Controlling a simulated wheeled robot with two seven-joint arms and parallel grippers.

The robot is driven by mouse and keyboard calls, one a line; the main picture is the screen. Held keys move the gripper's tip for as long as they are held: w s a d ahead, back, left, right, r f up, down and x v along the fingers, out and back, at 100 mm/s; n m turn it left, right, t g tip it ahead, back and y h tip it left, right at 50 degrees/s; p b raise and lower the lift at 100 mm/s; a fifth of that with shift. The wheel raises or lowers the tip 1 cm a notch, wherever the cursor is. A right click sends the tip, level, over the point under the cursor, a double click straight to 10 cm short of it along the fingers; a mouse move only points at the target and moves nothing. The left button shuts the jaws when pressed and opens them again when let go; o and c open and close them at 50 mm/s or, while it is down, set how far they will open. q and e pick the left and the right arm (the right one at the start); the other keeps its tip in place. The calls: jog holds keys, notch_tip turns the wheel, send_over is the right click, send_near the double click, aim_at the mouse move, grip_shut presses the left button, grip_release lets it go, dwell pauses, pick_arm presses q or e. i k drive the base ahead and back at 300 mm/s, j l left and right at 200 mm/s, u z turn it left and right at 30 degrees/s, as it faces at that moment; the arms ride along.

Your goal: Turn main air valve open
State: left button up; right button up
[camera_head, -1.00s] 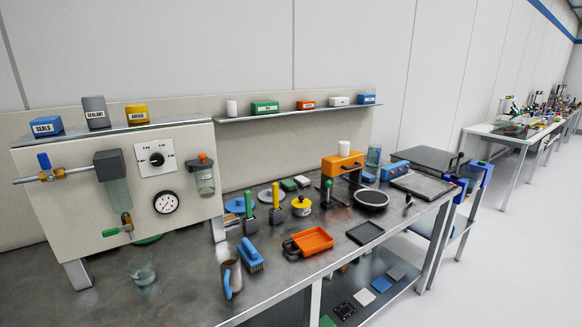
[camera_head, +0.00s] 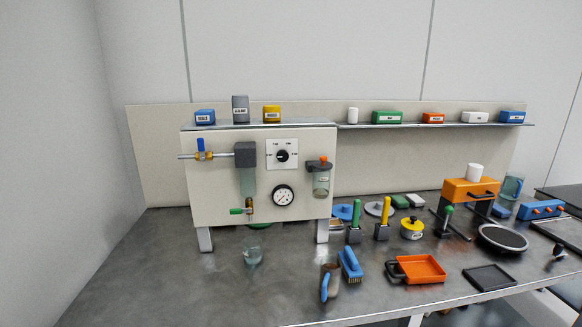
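The main air valve appears to be the brass valve with an upright blue handle (camera_head: 200,145) on the grey pipe at the left of the cream air panel (camera_head: 220,180). The handle stands across the pipe. A smaller green-handled valve (camera_head: 240,211) sits below the clear filter bowl (camera_head: 248,183) on the same panel, its handle lying sideways. Neither of my grippers shows in the head view.
The panel stands on legs on a grey metal bench (camera_head: 170,270). A glass beaker (camera_head: 252,254) stands in front of it. The bench's left part is clear.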

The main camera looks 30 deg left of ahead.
aim_at(201, 144)
jog(key=l+u, duration=0.1)
jog(key=u, duration=0.35)
jog(key=i+l+u, duration=0.1)
jog(key=u, duration=0.3)
jog(key=l+u, duration=0.1)
jog(key=u, duration=0.35)
jog(key=l+u, duration=0.1)
jog(key=u, duration=0.35)
